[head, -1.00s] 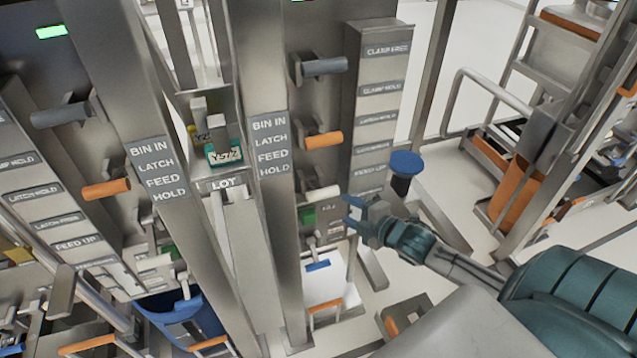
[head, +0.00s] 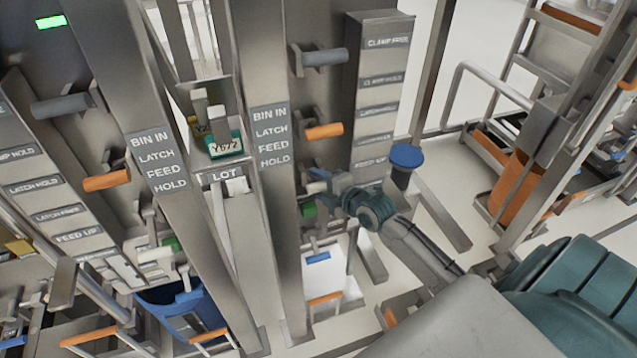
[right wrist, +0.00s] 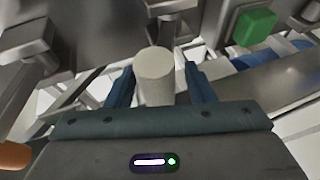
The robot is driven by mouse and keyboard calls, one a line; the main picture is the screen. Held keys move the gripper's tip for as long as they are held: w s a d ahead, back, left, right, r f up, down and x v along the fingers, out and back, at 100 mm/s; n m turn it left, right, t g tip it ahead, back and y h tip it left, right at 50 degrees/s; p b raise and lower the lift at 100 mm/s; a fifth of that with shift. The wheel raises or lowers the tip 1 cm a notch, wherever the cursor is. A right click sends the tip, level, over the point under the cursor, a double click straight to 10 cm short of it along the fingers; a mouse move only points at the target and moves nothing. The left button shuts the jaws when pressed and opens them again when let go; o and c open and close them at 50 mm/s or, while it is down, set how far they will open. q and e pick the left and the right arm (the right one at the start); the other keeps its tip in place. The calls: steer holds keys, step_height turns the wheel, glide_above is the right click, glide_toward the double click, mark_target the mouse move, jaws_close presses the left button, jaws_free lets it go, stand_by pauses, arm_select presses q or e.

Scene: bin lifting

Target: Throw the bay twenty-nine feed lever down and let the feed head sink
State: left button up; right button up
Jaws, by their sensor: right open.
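My right gripper (head: 318,183) reaches in from the right to the lower part of the right-hand bay's panel. It is open, with its blue fingers on either side of a pale, round-ended lever handle (right wrist: 154,75), seen in the right wrist view. A gap shows between the handle and each finger. In the head view the gripper mostly hides this handle. Above it on the same panel are an orange lever handle (head: 324,131) and a grey one (head: 325,57). I cannot read a bay number. My left gripper is not in view.
A green block (head: 308,210) sits just below the gripper and also shows in the right wrist view (right wrist: 254,27). A steel post (head: 271,200) labelled BIN IN, LATCH, FEED, HOLD stands left of it. A blue-topped knob (head: 407,156) stands to the right.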

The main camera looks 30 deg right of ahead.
steer(key=shift+w, duration=0.2)
jaws_close()
steer(key=shift+a, duration=0.1)
